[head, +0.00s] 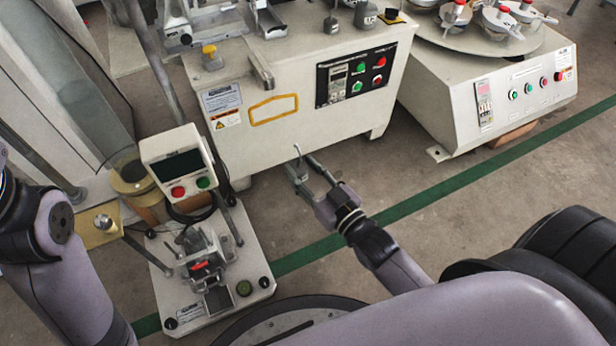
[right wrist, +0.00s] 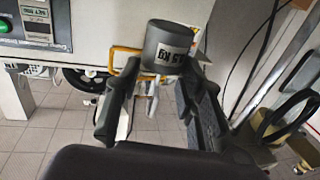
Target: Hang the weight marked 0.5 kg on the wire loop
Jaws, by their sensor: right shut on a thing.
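A dark grey cylindrical weight (right wrist: 168,44) sits between the fingertips of my right gripper (right wrist: 160,75) in the right wrist view. Its white label shows "KG" and a 5, upside down and partly covered by a finger. My right gripper is shut on it. In the head view the right gripper (head: 310,172) is in front of the large cream machine, above the floor; the weight (head: 297,170) shows small at its tips. I cannot pick out the wire loop with certainty. My left arm is at the left of the head view; its gripper is out of view.
The cream machine (head: 235,150) has a yellow outline (head: 273,108) on its front and a button panel (head: 356,75). A small tester (head: 205,265) stands at lower left. Open floor (head: 450,215) lies to the right.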

